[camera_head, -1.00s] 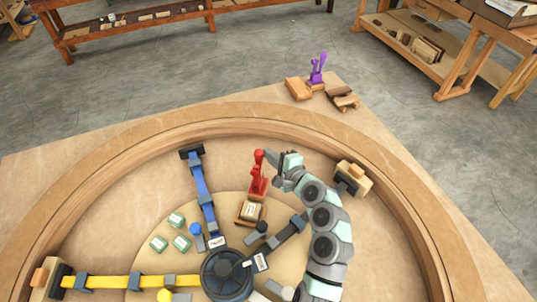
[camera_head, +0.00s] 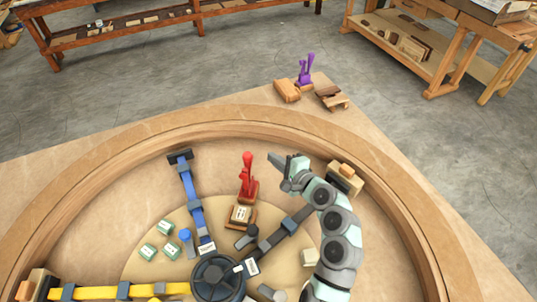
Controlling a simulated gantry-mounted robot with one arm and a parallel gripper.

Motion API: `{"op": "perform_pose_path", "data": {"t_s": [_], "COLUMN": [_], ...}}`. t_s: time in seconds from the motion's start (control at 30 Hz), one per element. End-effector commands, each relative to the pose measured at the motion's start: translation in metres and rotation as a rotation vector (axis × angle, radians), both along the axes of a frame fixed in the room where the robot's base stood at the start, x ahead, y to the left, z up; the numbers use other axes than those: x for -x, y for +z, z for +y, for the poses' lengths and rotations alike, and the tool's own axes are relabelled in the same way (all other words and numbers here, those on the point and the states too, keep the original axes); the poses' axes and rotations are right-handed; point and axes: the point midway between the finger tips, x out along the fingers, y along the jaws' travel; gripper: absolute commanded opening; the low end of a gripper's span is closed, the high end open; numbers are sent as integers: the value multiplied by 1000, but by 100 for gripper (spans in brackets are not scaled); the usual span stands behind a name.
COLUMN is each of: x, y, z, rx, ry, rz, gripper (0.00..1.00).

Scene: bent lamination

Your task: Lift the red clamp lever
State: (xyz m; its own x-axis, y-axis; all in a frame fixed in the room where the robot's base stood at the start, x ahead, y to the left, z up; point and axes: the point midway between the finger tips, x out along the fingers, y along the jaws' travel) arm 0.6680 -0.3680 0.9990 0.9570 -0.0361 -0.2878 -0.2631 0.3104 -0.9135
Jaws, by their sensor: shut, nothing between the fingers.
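The red clamp (camera_head: 247,182) stands on a small wooden block with a white label (camera_head: 240,215), inside the curved wooden ring. Its red lever (camera_head: 247,162) points upward. My gripper (camera_head: 274,158) is to the right of the lever, at about its height in the picture, with a visible gap between them. The gripper is shut and holds nothing. My arm reaches up from the lower right.
A curved wooden rim (camera_head: 120,145) surrounds the work area. Blue (camera_head: 193,200) and yellow (camera_head: 100,292) bars run out from a dark round hub (camera_head: 218,277). Several pale green blocks (camera_head: 165,228) lie left. A purple clamp (camera_head: 305,72) stands beyond the rim beside wooden pieces.

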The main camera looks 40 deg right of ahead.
Motion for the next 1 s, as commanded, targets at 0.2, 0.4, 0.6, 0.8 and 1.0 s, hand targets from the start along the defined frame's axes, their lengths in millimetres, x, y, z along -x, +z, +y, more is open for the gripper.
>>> {"op": "perform_pose_path", "data": {"t_s": [0.2,0.4,0.6,0.8,1.0], "x": [37,53,55,55,55], "y": [10,12,13,13,13], "z": [0,3,4,4,4], "rx": [1,-3,-2,-1,-1], "ry": [-5,1,2,1,1], "rz": [-2,1,0,2,2], "gripper": [0,0,0,0,0]}}
